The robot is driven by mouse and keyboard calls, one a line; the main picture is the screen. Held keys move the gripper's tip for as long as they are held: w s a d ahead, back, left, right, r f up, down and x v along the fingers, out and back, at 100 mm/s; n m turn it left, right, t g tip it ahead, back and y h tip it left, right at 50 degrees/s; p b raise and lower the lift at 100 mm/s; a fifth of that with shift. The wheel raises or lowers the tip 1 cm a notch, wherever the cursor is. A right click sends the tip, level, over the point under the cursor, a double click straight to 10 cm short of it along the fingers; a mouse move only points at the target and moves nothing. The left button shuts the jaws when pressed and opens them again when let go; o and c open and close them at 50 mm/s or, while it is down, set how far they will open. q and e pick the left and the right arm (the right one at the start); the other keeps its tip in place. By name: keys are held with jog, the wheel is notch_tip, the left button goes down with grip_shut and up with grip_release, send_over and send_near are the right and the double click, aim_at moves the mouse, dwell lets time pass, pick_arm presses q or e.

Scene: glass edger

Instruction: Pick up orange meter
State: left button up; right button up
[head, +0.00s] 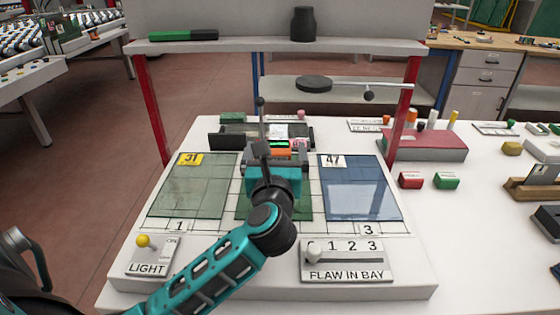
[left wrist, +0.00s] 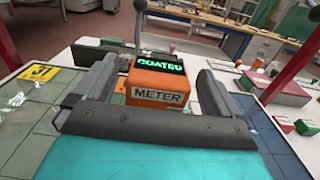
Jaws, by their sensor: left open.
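The orange meter (left wrist: 157,90) shows in the left wrist view, with a METER label on its front and a lit green display on its dark top. In the head view only a small orange part of the meter (head: 280,152) shows beyond my gripper. My left gripper (left wrist: 158,70) is open, one finger on each side of the meter, with a visible gap on both sides. In the head view my left gripper (head: 277,160) reaches over the middle of the bench and hides most of the meter. My right gripper is not in view.
Glass panes lie in bays: a greenish one (head: 193,187) at left, a blue one (head: 360,190) at right, another under my arm. A dark tray (head: 230,140) stands behind. Red posts (head: 151,110) carry a shelf (head: 280,46) above. Front panels hold a LIGHT switch (head: 148,258) and FLAW IN BAY slider (head: 348,262).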

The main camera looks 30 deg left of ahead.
pick_arm(q)
jog(key=shift+s, duration=0.1)
jog(key=shift+c, duration=0.4)
jog(key=shift+c, duration=0.8)
jog(key=c, duration=1)
jog(key=shift+r, duration=0.1)
